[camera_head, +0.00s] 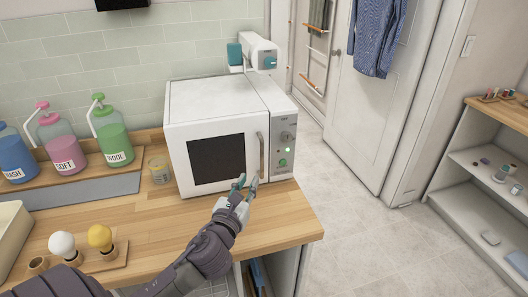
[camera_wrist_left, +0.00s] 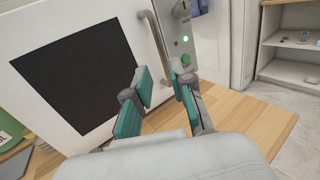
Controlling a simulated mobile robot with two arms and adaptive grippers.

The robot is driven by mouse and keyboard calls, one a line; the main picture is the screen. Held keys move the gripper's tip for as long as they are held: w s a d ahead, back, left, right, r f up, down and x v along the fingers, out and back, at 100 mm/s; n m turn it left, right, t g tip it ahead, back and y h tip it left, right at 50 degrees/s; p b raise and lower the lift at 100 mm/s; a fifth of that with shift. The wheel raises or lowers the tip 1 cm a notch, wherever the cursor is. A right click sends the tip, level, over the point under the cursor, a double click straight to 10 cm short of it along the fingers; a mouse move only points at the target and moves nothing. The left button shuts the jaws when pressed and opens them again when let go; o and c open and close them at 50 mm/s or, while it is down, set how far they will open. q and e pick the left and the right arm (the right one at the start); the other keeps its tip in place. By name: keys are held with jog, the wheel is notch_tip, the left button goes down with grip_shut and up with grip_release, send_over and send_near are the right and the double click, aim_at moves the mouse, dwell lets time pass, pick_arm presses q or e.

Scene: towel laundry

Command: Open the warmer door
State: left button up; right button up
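The white warmer (camera_head: 215,107) stands on the wooden counter, its front door (camera_head: 216,128) with a dark window shut. An upright metal handle (camera_head: 261,155) runs along the door's right edge; it also shows in the left wrist view (camera_wrist_left: 154,45). My left gripper (camera_head: 245,180) is in front of the door, by the handle's lower end. In the left wrist view its teal-padded fingers (camera_wrist_left: 158,82) are apart, with the handle's lower part seen between them. I cannot tell whether they touch it. My right gripper is not in view.
A small jar (camera_head: 159,170) stands left of the warmer, near several colored pump bottles (camera_head: 113,140). The wooden counter (camera_head: 155,222) is clear before the warmer; open floor (camera_head: 350,235) lies to the right.

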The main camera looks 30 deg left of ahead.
aim_at(261, 158)
pick_arm(q)
jog(key=p+x, duration=0.2)
jog(key=x, duration=0.9)
jog(key=shift+w+a, duration=0.1)
jog(key=shift+w, duration=0.2)
jog(key=shift+w+f, duration=0.1)
jog(key=shift+w, duration=0.15)
grip_shut()
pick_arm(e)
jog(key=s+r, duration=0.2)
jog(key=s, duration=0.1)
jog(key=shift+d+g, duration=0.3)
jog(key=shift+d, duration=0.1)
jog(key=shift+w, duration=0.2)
